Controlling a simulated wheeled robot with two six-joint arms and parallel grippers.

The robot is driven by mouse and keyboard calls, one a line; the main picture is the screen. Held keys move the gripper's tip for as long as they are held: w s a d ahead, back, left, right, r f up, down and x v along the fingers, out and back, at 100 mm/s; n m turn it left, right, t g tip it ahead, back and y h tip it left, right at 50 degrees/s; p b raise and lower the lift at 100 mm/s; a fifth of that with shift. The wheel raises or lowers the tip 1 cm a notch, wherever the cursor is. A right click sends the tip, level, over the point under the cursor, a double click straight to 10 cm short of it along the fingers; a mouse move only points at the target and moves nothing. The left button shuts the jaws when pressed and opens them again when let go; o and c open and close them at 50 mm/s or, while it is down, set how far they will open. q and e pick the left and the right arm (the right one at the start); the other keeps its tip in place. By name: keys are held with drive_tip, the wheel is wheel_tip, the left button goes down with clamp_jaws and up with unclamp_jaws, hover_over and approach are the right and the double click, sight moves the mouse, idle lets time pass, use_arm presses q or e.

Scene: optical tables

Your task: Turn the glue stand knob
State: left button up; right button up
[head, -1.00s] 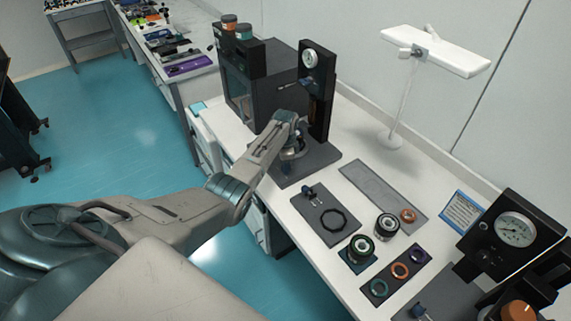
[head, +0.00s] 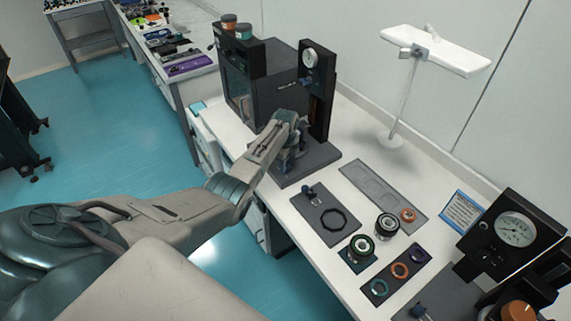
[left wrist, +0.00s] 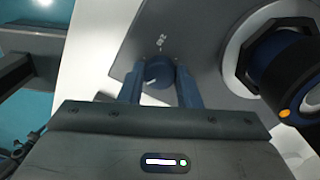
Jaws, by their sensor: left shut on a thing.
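The glue stand (head: 318,112) is a dark upright with a round white gauge, standing on a grey base plate at the back left of the white table. Its small dark blue knob (left wrist: 159,76) shows in the left wrist view, with a white pointer mark and printed marks on the plate beside it. My left gripper (left wrist: 161,88) has one finger on each side of the knob and is shut on it. In the head view my left gripper (head: 290,152) is low in front of the stand and hides the knob. My right gripper is not in view.
A dark cabinet (head: 250,85) stands left of the stand. A dark blue cylinder (left wrist: 285,70) is close on the right in the left wrist view. Trays with rings and jars (head: 386,225) lie to the right. Another gauge unit (head: 510,230) stands at far right.

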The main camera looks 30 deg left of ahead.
use_arm(q)
drive_tip(key=shift+w+r, duration=0.1)
idle(0.3)
drive_tip(key=o, duration=1)
drive_tip(key=shift+c, duration=0.2)
drive_tip(key=shift+r, duration=0.1)
wheel_tip(320, 180, up, 11)
drive_tip(key=b, duration=0.3)
drive_tip(key=shift+f, duration=0.2)
